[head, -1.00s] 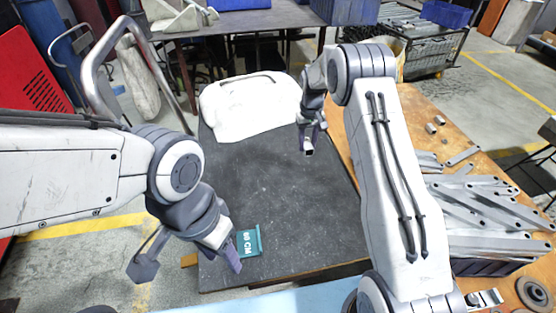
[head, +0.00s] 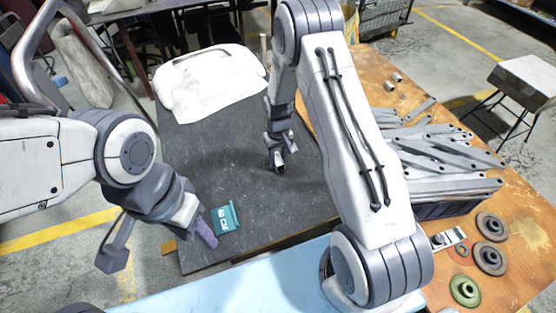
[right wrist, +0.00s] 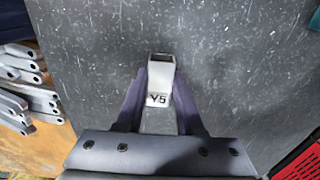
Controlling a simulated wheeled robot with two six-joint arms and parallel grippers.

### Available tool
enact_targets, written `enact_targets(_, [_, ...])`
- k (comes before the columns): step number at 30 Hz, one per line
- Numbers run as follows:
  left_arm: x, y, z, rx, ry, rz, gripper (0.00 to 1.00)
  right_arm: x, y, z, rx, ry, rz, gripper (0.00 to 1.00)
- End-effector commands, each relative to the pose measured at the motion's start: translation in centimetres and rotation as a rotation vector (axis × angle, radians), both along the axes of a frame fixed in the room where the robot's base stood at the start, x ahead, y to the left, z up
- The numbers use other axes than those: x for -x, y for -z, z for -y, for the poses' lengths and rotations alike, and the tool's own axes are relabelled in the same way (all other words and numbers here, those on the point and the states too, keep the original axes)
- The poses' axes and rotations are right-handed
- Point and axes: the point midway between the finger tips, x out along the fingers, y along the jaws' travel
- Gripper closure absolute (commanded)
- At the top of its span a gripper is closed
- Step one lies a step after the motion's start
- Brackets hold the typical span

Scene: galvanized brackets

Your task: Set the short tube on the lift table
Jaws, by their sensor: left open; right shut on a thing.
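The lift table (head: 205,155) is the dark grey speckled top in the middle of the head view. My right gripper (head: 279,166) is over its right part, fingers pointing down. In the right wrist view, my right gripper (right wrist: 160,103) is shut on the short tube (right wrist: 160,72), a light grey square hollow piece with a dark mark. The tube is over the grey top; I cannot tell whether it touches. In the head view the tube is mostly hidden by the fingers. My left gripper (head: 206,230) is open and empty, near the table's front left edge.
A teal block (head: 226,218) lies near the table's front edge and a white bag-like object (head: 210,85) at its back. The wooden bench (head: 440,95) at right holds stacked brackets (head: 440,160), small tubes (head: 395,78) and discs (head: 490,258). The table's middle is clear.

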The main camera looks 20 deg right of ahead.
Motion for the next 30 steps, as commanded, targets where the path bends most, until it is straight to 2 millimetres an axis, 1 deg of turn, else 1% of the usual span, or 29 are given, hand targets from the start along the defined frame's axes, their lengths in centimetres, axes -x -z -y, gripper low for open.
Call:
enact_targets(1, [0.0,0.1,0.0,0.0,0.0,0.0,0.5,0.0,0.6,0.0,0.0,0.0,-0.001,1.0])
enact_targets(2, [0.0,0.1,0.0,0.0,0.0,0.0,0.5,0.0,0.8,0.0,0.0,0.0,0.0,1.0])
enact_targets(11, [0.0,0.2,0.0,0.0,0.0,0.0,0.5,0.0,1.0,0.0,0.0,0.0,0.001,1.0])
enact_targets(12, [0.0,0.2,0.0,0.0,0.0,0.0,0.5,0.0,0.9,0.0,0.0,0.0,0.001,0.52])
enact_targets(13, [0.0,0.1,0.0,0.0,0.0,0.0,0.5,0.0,0.9,0.0,0.0,0.0,0.001,0.41])
enact_targets(14, [0.0,0.1,0.0,0.0,0.0,0.0,0.5,0.0,0.9,0.0,0.0,0.0,0.001,0.33])
enact_targets(22, [0.0,0.1,0.0,0.0,0.0,0.0,0.5,0.0,0.9,0.0,0.0,0.0,0.001,0.33])
enact_targets(25, [0.0,0.0,0.0,0.0,0.0,0.0,0.5,-0.1,0.5,0.0,0.0,0.0,0.002,0.33])
enact_targets(28, [0.0,-0.1,0.0,0.0,0.0,0.0,0.5,-0.2,-0.7,0.0,0.0,0.0,0.004,0.33])
enact_targets(30, [0.0,-0.2,0.0,0.0,0.0,0.0,0.5,-0.1,-2.0,0.0,0.0,0.0,0.004,0.33])
